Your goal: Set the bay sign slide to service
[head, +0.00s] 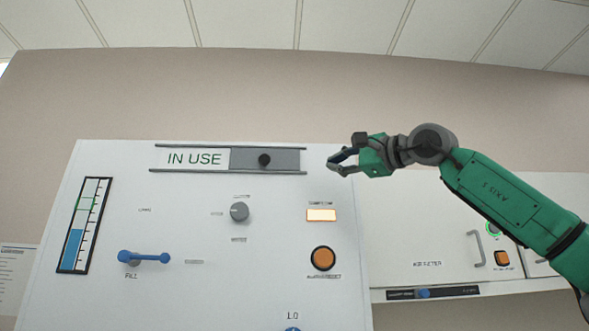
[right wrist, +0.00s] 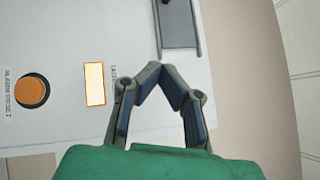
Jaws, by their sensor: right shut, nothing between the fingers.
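The bay sign slide (head: 284,159) is a grey plate with a black round knob (head: 264,160), set between two rails at the top of the white panel. The sign beside it reads "IN USE" (head: 194,159). My right gripper (head: 332,165) is shut and empty, to the right of the rail ends and apart from the knob. In the right wrist view the fingertips (right wrist: 161,68) meet just below the end of the slide rails (right wrist: 179,48); the knob shows only partly at the top edge. My left gripper is not in view.
Below the slide, the panel carries a lit label (head: 321,215), an orange button (head: 323,258), a grey dial (head: 239,212), a blue lever (head: 145,257) and a level gauge (head: 84,225). A lower white cabinet (head: 420,220) stands to the right. The wall above is clear.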

